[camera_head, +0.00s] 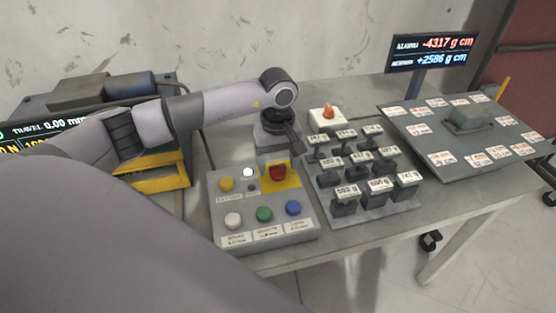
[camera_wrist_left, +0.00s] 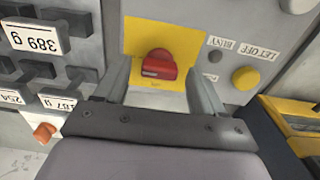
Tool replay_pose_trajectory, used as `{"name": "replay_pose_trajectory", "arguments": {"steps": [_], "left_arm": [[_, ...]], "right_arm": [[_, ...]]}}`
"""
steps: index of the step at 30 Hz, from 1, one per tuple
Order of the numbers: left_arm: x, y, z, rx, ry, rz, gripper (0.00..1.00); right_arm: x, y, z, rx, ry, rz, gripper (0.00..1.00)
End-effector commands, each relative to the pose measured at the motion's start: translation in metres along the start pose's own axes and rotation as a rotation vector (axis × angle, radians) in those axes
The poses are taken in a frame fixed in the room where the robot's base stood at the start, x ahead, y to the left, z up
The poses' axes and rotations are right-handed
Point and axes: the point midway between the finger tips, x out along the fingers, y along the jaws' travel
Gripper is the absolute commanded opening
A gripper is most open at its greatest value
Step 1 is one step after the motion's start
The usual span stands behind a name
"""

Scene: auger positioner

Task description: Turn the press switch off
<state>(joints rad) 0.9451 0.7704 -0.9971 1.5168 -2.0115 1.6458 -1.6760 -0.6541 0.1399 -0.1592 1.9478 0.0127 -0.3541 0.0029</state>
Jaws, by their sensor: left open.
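A red switch knob (camera_head: 278,172) sits on a yellow plate (camera_head: 292,182) at the back right of the grey control box (camera_head: 218,201). No label on the box clearly reads "press", so I cannot tell if this knob is the press switch. My left gripper (camera_head: 279,150) is just behind and above the knob, pointing down. In the left wrist view the red knob (camera_wrist_left: 159,65) lies between the two open fingers (camera_wrist_left: 160,85), with gaps on both sides. The gripper holds nothing. My right gripper is not in view.
The box also has yellow, white, green and blue buttons (camera_head: 264,214). A rack of labelled weights (camera_head: 368,206) stands close to its right. An orange-topped white block (camera_head: 327,118), a tilted label board (camera_head: 400,125) and a display (camera_head: 432,52) are further right.

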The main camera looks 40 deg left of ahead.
Motion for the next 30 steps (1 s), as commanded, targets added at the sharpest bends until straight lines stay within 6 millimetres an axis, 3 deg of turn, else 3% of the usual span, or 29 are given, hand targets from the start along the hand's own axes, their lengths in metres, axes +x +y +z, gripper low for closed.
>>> {"name": "replay_pose_trajectory", "arguments": {"steps": [8, 14, 23, 30], "left_arm": [[0.0035, 0.0, 0.0002, 0.0, 0.0, 0.001, 0.7], [0.0032, 0.0, 0.0002, 0.0, 0.0, 0.001, 0.13], [0.0031, 0.0, -0.0002, -0.025, 0.0, 0.001, 0.14], [0.0035, 0.0, -0.0006, -0.139, 0.001, 0.001, 0.14]], "right_arm": [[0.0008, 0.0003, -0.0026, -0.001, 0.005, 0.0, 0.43], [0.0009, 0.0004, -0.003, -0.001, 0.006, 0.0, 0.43], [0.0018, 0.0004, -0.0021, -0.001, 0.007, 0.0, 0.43], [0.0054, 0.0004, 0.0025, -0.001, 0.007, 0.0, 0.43]]}}
